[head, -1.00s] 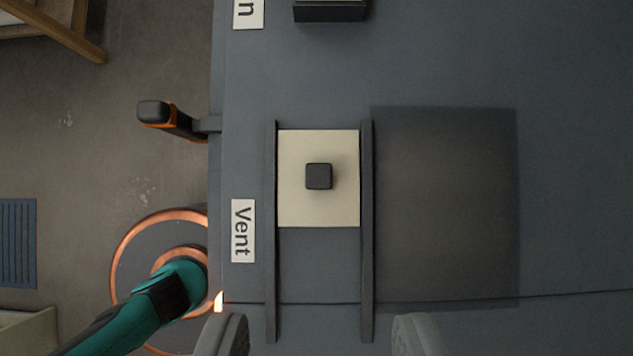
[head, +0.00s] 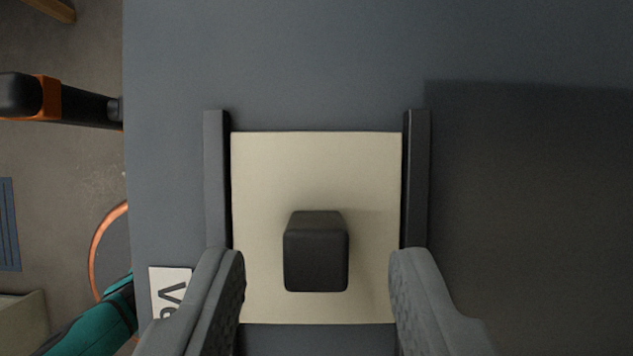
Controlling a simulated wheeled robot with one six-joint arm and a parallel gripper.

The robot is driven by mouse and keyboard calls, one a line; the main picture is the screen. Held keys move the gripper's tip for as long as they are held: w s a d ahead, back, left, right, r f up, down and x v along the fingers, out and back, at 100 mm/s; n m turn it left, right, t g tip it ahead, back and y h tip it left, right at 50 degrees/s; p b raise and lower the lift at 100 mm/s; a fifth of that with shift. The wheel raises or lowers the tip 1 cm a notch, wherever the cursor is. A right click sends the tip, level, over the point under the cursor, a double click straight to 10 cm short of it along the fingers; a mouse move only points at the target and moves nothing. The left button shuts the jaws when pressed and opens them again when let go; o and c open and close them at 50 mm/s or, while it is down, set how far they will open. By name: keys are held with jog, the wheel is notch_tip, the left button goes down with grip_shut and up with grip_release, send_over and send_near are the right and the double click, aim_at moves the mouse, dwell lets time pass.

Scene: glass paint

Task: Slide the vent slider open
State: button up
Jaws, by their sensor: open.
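The vent slider is a cream plate (head: 317,170) lying between two dark parallel rails, the left rail (head: 216,180) and the right rail (head: 417,180). A black block-shaped knob (head: 316,252) stands up from the plate, a little below its middle in the picture. My gripper (head: 316,270) is open, with one grey finger to the left of the knob and one to the right. Clear gaps show on both sides, and neither finger touches the knob. The fingers hide the lower parts of the rails. The white "Vent" label (head: 170,288) is partly hidden by the left finger.
The grey panel (head: 300,60) is bare above the plate. A dark shadowed area (head: 540,200) lies to the right. At the left edge are a black and orange handle (head: 50,98), a teal tool (head: 95,325) and a copper-coloured ring (head: 100,240).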

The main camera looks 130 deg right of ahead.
aim_at(316, 244)
jog(key=shift+x, duration=1.45)
grip_shut()
